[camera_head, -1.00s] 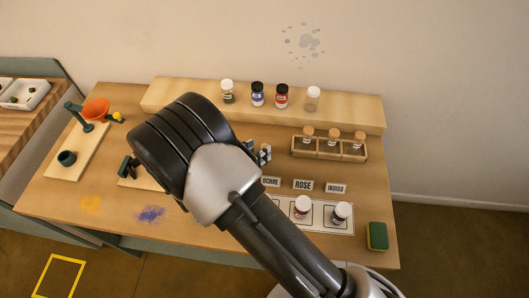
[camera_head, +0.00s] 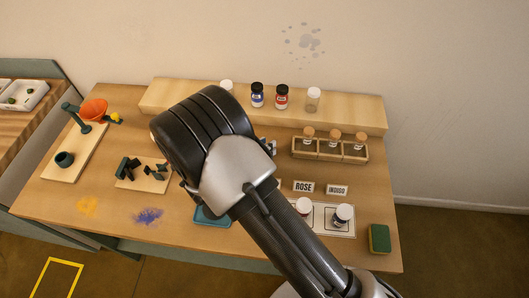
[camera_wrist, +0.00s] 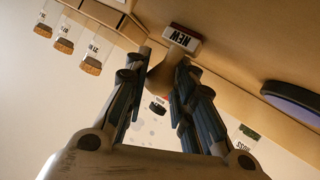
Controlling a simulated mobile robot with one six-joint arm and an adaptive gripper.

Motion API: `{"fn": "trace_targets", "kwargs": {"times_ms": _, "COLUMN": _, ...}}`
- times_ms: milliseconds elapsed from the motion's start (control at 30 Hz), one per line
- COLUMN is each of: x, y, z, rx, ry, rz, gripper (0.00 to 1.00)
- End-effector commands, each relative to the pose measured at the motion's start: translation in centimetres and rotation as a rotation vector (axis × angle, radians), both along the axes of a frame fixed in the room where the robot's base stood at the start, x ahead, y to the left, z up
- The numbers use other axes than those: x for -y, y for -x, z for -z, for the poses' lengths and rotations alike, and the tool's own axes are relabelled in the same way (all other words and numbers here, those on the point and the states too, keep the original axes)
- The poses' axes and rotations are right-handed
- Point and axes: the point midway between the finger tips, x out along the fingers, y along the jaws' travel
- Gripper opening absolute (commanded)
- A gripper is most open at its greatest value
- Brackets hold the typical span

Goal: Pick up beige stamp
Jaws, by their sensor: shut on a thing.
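In the wrist view my gripper (camera_wrist: 160,78) is shut on the beige stamp (camera_wrist: 161,76). Its rounded beige handle sits between the two fingertips. A white label block reading "NEW" with a reddish edge (camera_wrist: 182,38) shows at the stamp's far end. I cannot tell whether the stamp touches the wood beside it. In the head view my arm hides the stamp and most of my gripper.
Jars (camera_head: 257,95) stand on the back shelf. Corked vials stand in a rack (camera_head: 329,150). Name plates (camera_head: 303,187), two jars on a white card (camera_head: 320,222) and a sponge (camera_head: 379,238) lie right. A teal tray (camera_head: 208,217) is partly hidden by my arm.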

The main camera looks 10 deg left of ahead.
Motion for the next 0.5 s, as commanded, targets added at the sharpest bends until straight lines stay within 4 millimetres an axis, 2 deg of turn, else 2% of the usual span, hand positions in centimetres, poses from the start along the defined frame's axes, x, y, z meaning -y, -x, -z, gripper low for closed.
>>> {"fn": "trace_targets", "kwargs": {"times_ms": 200, "x": 0.03, "y": 0.04, "z": 0.07, "rx": -0.001, "ry": 0.000, "rz": 0.000, "gripper": 0.03}}
{"fn": "trace_targets", "kwargs": {"times_ms": 500, "x": 0.08, "y": 0.07, "z": -0.09, "rx": -0.003, "ry": 0.001, "rz": 0.001, "gripper": 0.02}}
